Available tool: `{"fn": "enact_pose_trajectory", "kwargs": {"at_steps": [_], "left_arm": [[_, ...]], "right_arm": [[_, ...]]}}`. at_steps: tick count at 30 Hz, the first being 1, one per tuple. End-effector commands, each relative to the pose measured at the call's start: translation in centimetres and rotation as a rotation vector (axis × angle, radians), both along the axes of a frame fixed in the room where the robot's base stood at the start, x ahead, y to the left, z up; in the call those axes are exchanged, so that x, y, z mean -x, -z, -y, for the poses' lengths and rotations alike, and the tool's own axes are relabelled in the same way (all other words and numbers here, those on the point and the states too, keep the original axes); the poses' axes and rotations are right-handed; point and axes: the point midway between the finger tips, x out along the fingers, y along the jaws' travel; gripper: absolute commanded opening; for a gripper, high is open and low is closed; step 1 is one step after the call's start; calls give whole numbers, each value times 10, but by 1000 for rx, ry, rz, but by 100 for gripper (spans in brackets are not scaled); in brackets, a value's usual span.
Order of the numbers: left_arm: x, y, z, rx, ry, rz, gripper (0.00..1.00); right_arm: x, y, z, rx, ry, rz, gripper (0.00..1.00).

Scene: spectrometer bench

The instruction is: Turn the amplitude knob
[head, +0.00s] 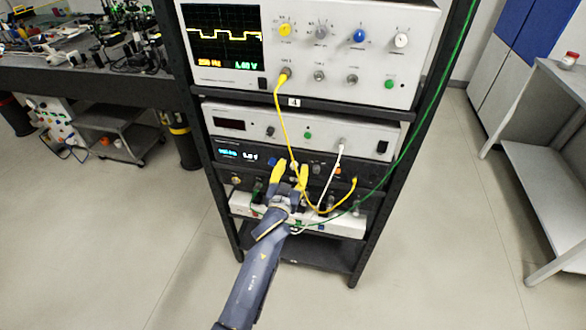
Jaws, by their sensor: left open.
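A dark instrument (235,152) with a blue lit display sits in the rack, below a light grey unit. Its front carries a row of small controls, among them a blue one (272,161), a pale one (294,165) and a grey one (317,169). The labels are too small to read, so I cannot tell which is the amplitude knob. My left gripper (291,170) has yellow fingertips spread apart in front of this panel, with the pale control showing between them. Contact cannot be judged. The gripper hides part of the lower panels. My right gripper is out of view.
An oscilloscope (225,45) with a yellow trace stands on the rack's upper shelf. A yellow cable (281,110) and a white cable (334,165) hang close to my left gripper. A green cable (440,90) runs down the rack's right side.

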Motion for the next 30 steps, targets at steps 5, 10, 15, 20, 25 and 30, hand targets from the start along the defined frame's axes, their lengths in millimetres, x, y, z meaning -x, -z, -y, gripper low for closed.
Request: {"fn": "enact_pose_trajectory", "kwargs": {"at_steps": [5,10,15,20,25,30], "left_arm": [[-6,0,1,0,0,0,42],[-7,0,2,1,0,0,42],[-6,0,2,1,0,0,40],[-6,0,2,1,0,0,21],[-6,0,2,1,0,0,2],[-6,0,2,1,0,1,0]], "right_arm": [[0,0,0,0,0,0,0],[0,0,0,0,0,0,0],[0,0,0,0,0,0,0],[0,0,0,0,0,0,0],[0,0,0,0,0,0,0],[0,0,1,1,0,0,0]]}}
